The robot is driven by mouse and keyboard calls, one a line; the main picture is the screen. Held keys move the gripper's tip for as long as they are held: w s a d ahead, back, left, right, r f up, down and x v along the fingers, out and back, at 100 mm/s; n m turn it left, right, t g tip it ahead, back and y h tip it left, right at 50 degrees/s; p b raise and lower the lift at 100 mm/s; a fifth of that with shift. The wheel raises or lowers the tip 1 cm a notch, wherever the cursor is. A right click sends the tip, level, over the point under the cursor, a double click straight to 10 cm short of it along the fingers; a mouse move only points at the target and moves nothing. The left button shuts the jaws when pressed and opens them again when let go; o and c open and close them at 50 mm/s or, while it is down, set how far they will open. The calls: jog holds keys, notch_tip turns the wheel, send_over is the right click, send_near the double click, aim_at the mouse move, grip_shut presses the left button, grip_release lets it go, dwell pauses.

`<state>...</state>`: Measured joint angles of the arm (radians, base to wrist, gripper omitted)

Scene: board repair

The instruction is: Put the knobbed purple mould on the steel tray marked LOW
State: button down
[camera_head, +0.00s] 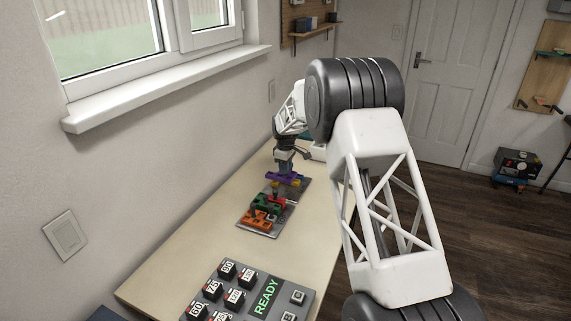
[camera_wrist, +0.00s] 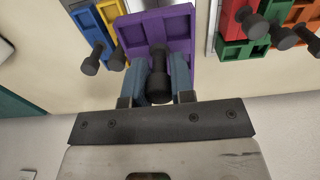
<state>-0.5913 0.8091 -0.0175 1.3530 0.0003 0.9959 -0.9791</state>
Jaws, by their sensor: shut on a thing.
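The knobbed purple mould (camera_wrist: 184,30) is in my gripper (camera_wrist: 157,84), whose two fingers are shut on its dark knob (camera_wrist: 157,68). In the head view the purple mould (camera_head: 279,176) is below my gripper (camera_head: 286,165), at the far steel tray (camera_head: 303,186). I cannot tell whether it touches the tray or hangs above it. A nearer steel tray (camera_head: 262,232) holds green, red and orange moulds. No LOW mark is readable on either tray.
A yellow mould (camera_wrist: 112,15) and a blue mould (camera_wrist: 88,30) sit close beside the purple one. The green mould (camera_wrist: 240,49) and red mould (camera_wrist: 232,15) are on its other side. A panel reading READY (camera_head: 266,297) with several numbered blocks lies at the table's near end.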

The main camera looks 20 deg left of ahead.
aim_at(285, 178)
jog(key=shift+f, duration=2.95)
jog(key=shift+f, duration=0.5)
jog(key=c, duration=0.9)
grip_release()
jog(key=shift+r, duration=0.1)
jog(key=shift+r, duration=3.8)
jog(key=shift+d, duration=0.15)
